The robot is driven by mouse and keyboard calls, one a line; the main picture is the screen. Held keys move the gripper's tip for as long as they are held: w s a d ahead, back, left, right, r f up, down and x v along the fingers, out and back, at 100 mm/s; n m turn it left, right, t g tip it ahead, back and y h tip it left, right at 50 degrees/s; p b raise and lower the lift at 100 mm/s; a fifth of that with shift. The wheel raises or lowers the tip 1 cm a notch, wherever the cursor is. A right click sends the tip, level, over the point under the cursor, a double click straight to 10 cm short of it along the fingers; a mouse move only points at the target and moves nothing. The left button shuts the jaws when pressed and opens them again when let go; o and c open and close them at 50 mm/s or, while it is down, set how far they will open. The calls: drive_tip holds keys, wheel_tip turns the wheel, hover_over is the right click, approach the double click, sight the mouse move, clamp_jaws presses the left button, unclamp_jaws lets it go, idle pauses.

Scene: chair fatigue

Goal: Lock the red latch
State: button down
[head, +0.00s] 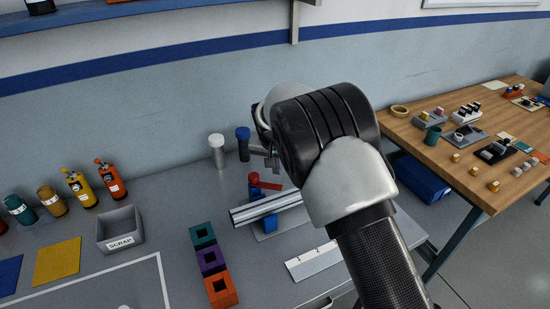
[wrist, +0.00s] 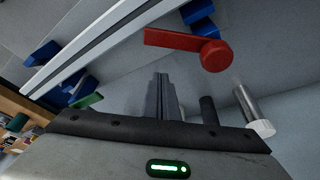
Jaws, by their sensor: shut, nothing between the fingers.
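The red latch (head: 267,185) sits on a blue post beside the metal rail on the grey bench. In the wrist view the red latch (wrist: 178,40) shows a flat arm reaching left from a round hub. My gripper (head: 273,163) is just above and slightly right of the latch in the head view, partly hidden by my wrist. In the wrist view its fingers (wrist: 161,82) are together and empty, with the latch ahead of them and visibly apart in the picture.
The silver rail (head: 265,207) lies in blue holders. White-topped (head: 217,150) and blue-topped (head: 243,143) posts stand behind. Teal, purple and orange blocks (head: 210,262) and a scrap bin (head: 120,228) are left. A wooden table (head: 440,160) with small parts is right.

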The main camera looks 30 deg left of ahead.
sight(273, 185)
drive_tip(key=shift+s+d+r, duration=0.1)
drive_tip(key=shift+s+d, duration=0.15)
drive_tip(key=shift+s, duration=0.75)
drive_tip(key=shift+s+d+r, duration=0.1)
drive_tip(key=shift+s+d, duration=0.1)
drive_tip(key=shift+s, duration=0.8)
drive_tip(key=shift+s+d+m+h, duration=0.15)
drive_tip(key=shift+s+m+h, duration=0.15)
drive_tip(key=shift+m, duration=0.5)
drive_tip(key=shift+s+d+m, duration=0.1)
drive_tip(key=shift+s+m, duration=0.2)
drive_tip(key=shift+m, duration=0.2)
drive_tip(key=s+m, duration=0.1)
drive_tip(key=m+h, duration=0.1)
drive_tip(key=m, duration=0.1)
drive_tip(key=shift+s+d+h+b, duration=0.15)
drive_tip(key=shift+s+h+b, duration=0.15)
drive_tip(key=shift+s+b, duration=0.1)
drive_tip(key=m, duration=0.1)
drive_tip(key=s+m, duration=0.1)
drive_tip(key=m, duration=0.1)
drive_tip(key=shift+s+m+h, duration=0.25)
drive_tip(key=shift+m+h, duration=0.05)
drive_tip(key=shift+h, duration=0.1)
drive_tip(key=shift+s+a, duration=0.2)
drive_tip(key=shift+s, duration=0.2)
